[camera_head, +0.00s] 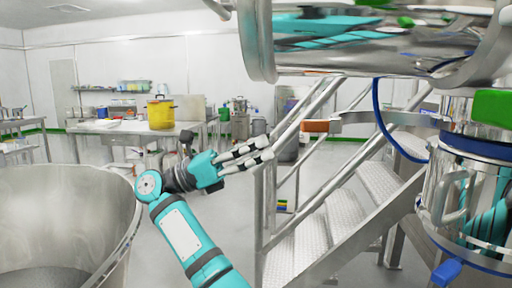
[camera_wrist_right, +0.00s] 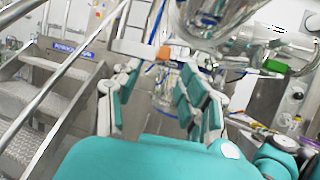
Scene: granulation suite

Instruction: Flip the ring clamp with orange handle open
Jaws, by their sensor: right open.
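The ring clamp (camera_head: 395,119) is a silver band around the vessel column at the right of the head view. Its orange handle (camera_head: 316,126) sticks out to the left of the band. In the right wrist view the orange handle (camera_wrist_right: 163,54) shows small, beyond and between the fingers. My right gripper (camera_head: 266,149) is open and empty, to the left of and slightly below the handle in the head view, apparently apart from it. It also shows in the wrist view (camera_wrist_right: 157,80). The far side of the clamp is hidden. My left gripper is not in view.
Metal stairs with handrails (camera_head: 290,143) stand behind the clamp. A large steel vessel (camera_head: 370,60) hangs above. A steel bowl (camera_head: 60,200) is at the left. A blue hose (camera_head: 383,125) hangs near the clamp.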

